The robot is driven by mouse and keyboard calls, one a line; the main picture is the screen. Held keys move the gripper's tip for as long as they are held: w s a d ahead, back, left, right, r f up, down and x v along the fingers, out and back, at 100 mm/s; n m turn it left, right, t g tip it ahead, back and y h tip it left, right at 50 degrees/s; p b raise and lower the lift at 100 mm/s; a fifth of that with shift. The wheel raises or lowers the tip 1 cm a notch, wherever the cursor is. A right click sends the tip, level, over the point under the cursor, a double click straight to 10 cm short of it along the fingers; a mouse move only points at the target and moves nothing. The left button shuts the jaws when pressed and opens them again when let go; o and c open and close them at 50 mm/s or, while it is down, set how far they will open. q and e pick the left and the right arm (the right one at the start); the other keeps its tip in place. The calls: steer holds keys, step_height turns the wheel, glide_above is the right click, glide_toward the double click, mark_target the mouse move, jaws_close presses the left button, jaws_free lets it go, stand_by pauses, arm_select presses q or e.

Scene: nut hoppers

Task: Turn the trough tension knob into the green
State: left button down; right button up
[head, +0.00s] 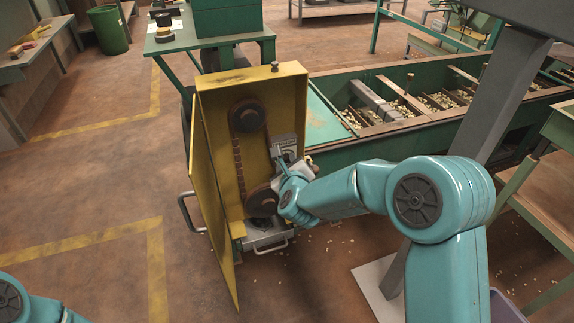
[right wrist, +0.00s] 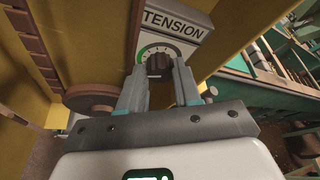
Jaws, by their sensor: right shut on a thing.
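The tension knob (right wrist: 158,62) is a dark ribbed knob on a pale plate marked TENSION (right wrist: 176,24). A dial with a green arc surrounds it; I cannot make out where the knob's pointer stands. In the right wrist view my right gripper (right wrist: 160,76) has one finger on each side of the knob and is shut on it. In the head view the right gripper (head: 284,168) reaches into the open yellow housing (head: 216,120), hiding the knob; part of the grey plate (head: 285,143) shows above it. My left gripper is out of view.
The yellow door (head: 205,215) hangs open at the left. The green trough (head: 385,135) with nuts lies to the right. Floor at the left is clear.

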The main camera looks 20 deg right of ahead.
steer(key=shift+d+m+y, duration=0.2)
steer(key=shift+m+y, duration=0.6)
steer(key=shift+m, duration=0.3)
steer(key=o, duration=0.8)
steer(key=shift+r, duration=0.1)
